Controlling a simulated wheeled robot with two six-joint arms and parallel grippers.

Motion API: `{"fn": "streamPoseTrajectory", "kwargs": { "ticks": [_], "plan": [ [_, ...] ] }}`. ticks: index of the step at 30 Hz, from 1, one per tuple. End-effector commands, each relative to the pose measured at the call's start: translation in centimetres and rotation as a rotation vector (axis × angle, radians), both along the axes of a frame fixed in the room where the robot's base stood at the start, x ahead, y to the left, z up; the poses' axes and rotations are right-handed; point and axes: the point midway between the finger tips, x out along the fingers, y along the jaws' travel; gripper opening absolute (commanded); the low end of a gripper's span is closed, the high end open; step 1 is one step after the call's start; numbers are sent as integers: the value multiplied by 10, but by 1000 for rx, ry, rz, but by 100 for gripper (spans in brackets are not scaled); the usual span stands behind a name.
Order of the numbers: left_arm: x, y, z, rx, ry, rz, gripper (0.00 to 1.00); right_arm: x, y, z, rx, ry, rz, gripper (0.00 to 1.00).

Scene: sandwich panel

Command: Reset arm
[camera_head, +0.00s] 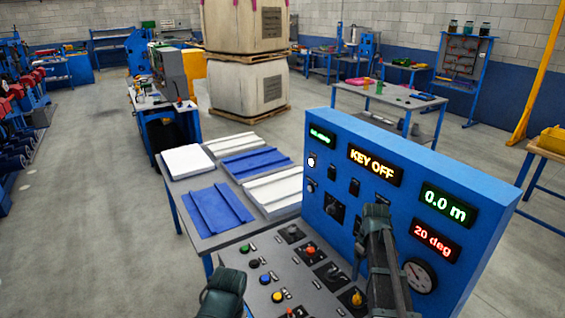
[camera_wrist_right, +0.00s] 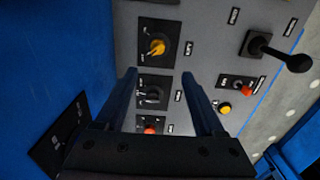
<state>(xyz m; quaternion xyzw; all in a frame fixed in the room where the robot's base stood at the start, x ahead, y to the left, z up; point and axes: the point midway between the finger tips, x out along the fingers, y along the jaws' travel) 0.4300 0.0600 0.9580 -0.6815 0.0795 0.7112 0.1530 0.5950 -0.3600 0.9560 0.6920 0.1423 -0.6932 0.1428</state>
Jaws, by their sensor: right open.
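The control panel has a blue upright back (camera_head: 330,195) with lit displays reading KEY OFF (camera_head: 374,165), 0.0 m (camera_head: 443,204) and 20 deg (camera_head: 435,240). Its grey sloping console (camera_head: 285,265) carries buttons, knobs and levers. My right arm reaches up in front of the panel in the head view. In the right wrist view my right gripper (camera_wrist_right: 159,76) is open and empty, its two fingers apart above the console. A black knob (camera_wrist_right: 153,95) shows between the fingers, with a yellow knob (camera_wrist_right: 156,47) beyond. Contact cannot be told. Part of my left arm shows at the bottom; its gripper does not.
A table (camera_head: 205,243) left of the panel holds blue and white panels. A black lever (camera_wrist_right: 280,55) stands right of my right gripper. The panel's blue back rises close on the left in the wrist view. Open floor (camera_head: 90,220) lies left of the table.

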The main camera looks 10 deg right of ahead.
Motion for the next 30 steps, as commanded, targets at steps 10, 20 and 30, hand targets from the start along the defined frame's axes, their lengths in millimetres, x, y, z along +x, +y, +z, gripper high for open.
{"fn": "streamPoseTrajectory", "kwargs": {
  "ticks": [10, 20, 30],
  "plan": [
    [0, 0, 0, 0, 0, 0, 76, -64, 177, 0, -44, 27, -18, 71],
    [0, 0, 0, 0, 0, 0, 76, -149, 284, 1, -98, 23, -59, 71],
    [0, 0, 0, 0, 0, 0, 76, -166, 300, 2, -109, 18, -77, 71]
  ]
}}
